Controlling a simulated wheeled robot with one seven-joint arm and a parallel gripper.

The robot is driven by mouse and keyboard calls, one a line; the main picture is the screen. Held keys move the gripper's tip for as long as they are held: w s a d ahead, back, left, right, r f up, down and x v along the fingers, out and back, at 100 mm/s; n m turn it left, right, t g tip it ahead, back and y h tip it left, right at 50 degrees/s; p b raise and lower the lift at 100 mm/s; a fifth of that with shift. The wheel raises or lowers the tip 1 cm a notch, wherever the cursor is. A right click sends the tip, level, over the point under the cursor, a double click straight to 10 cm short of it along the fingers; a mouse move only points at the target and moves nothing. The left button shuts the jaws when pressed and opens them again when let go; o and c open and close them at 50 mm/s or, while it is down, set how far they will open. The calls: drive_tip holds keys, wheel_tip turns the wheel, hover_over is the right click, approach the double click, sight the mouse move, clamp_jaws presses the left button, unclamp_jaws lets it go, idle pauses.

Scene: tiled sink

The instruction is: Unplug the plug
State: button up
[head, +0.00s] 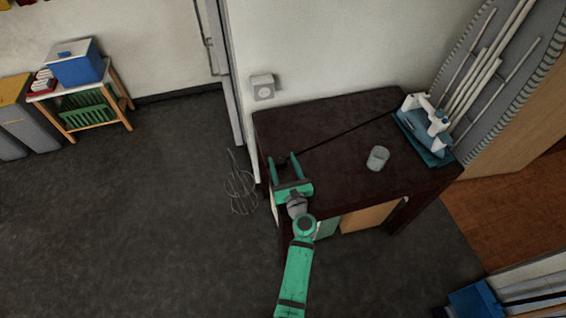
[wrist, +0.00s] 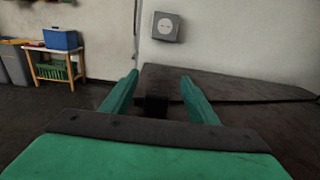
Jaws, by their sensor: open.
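A light grey wall box with a round socket face (head: 263,88) is on the wall above the table's back left corner. It also shows in the wrist view (wrist: 165,27), and I see no plug in its face. A thin black cord (head: 345,134) runs across the dark table from the white device toward my gripper. My green gripper (head: 283,158) is open over the table's left end, below and in front of the box. In the wrist view, a small black block (wrist: 156,105) shows between the fingers; I cannot tell whether it is the plug.
The dark table (head: 335,185) also bears a pale cup (head: 377,158) and a white device (head: 428,115) on a blue base at right. A thin wire object (head: 240,188) is on the floor left of the table.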

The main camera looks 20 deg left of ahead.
drive_tip(key=shift+d, duration=0.1)
drive_tip(key=shift+s+d, duration=0.2)
drive_tip(key=v, duration=1)
drive_tip(key=shift+s, duration=0.15)
